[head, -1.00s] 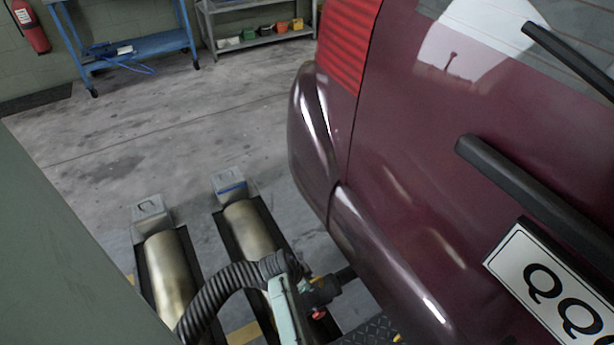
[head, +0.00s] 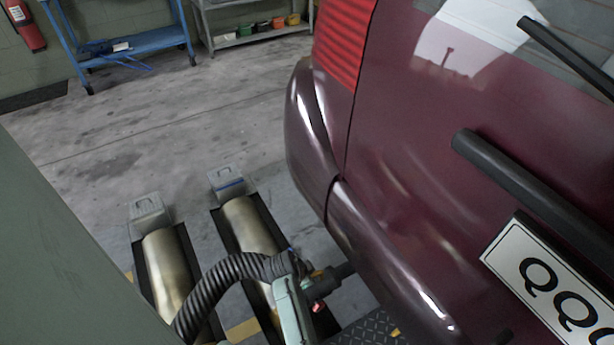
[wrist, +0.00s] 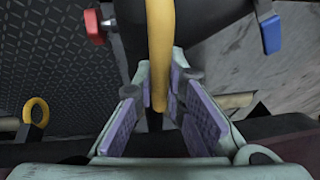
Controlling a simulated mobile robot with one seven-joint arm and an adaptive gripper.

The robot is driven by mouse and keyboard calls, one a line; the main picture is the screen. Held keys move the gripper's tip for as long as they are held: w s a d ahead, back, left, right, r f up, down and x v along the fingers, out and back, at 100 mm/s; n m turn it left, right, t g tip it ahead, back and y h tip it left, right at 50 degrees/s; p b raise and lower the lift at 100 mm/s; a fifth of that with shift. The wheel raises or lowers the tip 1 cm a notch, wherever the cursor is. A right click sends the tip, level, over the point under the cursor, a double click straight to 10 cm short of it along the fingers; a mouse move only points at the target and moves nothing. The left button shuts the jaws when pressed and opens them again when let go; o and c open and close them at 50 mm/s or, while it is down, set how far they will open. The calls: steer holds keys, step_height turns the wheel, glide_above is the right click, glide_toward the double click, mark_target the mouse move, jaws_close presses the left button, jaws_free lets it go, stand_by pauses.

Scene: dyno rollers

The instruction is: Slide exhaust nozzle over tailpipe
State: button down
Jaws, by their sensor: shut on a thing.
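The exhaust nozzle (head: 326,281) is a dark fitting on the end of a black ribbed hose, with a red lever (head: 319,307). My gripper (wrist: 168,95), pale green with purple pads, is shut on the nozzle's yellow handle (wrist: 160,50), which stands between the pads. In the head view the nozzle is low beside the car's rear bumper. A dark tube (head: 345,269) runs from it toward the bumper's lower edge. I cannot tell whether this is the tailpipe or the nozzle's mouth, nor whether one is around the other. The wrist view shows red (wrist: 94,26) and blue (wrist: 270,34) parts beside the handle.
The maroon car's bumper (head: 385,265) is close on the right. Metal rollers (head: 168,268) lie in the floor below, beside dark tread plate (wrist: 55,60). The ribbed hose (head: 215,283) arches left. A yellow ring (wrist: 36,110) shows at the wrist view's left. Open floor lies behind.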

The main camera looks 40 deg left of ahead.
mark_target(320, 271)
steer(key=shift+w+r, duration=0.15)
steer(key=shift+w, duration=0.1)
steer(key=shift+w+d, duration=0.3)
steer(key=shift+w, duration=0.55)
stand_by(0.3)
steer(key=shift+w+d, duration=0.4)
steer(key=shift+w, duration=0.4)
steer(key=shift+w+d, duration=0.1)
steer(key=shift+w, duration=0.1)
steer(key=shift+w+d, duration=0.3)
steer(key=shift+w, duration=0.5)
steer(key=shift+w+d, duration=0.15)
steer(key=shift+w, duration=0.1)
stand_by(0.5)
steer(key=shift+f, duration=0.25)
stand_by(0.7)
